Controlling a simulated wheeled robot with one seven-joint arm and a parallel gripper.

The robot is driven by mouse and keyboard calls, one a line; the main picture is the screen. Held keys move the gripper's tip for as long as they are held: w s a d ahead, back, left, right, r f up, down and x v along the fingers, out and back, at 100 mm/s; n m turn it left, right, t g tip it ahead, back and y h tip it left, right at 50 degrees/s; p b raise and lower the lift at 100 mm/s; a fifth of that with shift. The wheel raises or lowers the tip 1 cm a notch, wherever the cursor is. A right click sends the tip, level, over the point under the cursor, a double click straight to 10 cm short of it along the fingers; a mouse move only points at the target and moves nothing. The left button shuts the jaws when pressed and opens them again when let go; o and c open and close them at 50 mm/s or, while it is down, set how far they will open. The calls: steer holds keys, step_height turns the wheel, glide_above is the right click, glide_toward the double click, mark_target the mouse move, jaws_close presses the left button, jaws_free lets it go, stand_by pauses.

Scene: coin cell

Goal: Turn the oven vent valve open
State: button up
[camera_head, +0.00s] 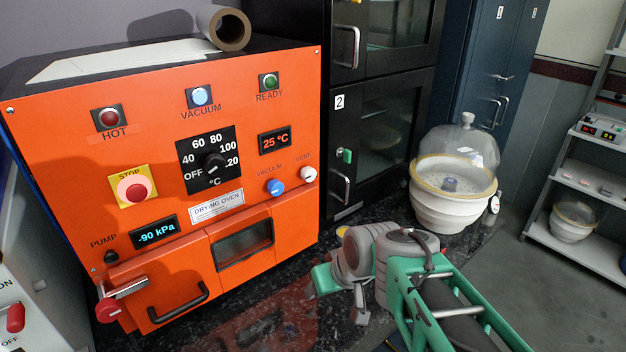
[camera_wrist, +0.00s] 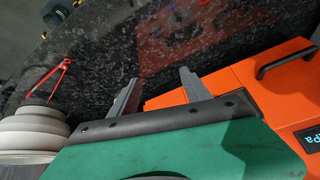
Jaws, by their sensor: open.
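The orange drying oven (camera_head: 60,130) stands on a dark speckled counter at the left of the head view. Its vent valve, a white knob (camera_head: 308,174) under the label VENT, is at the right edge of the front panel. The blue vacuum knob (camera_head: 275,187) sits just left of it. The pressure display (camera_head: 154,232) reads -90 kPa. My gripper (camera_wrist: 160,76) is open and empty in the wrist view, with two grey fingers apart over the counter. It is in front of the oven's lower right and apart from the vent knob, which the wrist view does not show.
The oven door handle (camera_head: 178,302) and a red-knobbed latch (camera_head: 108,310) stick out at the lower front. Black cabinets (camera_head: 385,110) stand behind. The wrist view shows a red thin-legged tool (camera_wrist: 50,78).

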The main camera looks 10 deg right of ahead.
steer(key=w+n+t+y+b, duration=0.1)
steer(key=w+t+y, duration=0.1)
steer(key=w, duration=0.6)
steer(key=t+y+b, duration=0.2)
steer(key=t+y, duration=0.2)
steer(key=t, duration=0.4)
glide_toward(311, 175)
steer(key=f, duration=0.1)
steer(key=shift+t, duration=0.3)
steer(key=x, duration=0.2)
steer(key=p+x, duration=0.1)
steer(key=x, duration=0.2)
steer(key=p+x, duration=0.1)
steer(key=x, duration=0.1)
steer(key=shift+w+a+r, duration=0.1)
steer(key=shift+w+r, duration=0.15)
steer(key=shift+w+a, duration=0.25)
steer(key=shift+w, duration=0.2)
steer(key=shift+c, duration=0.6)
jaws_close()
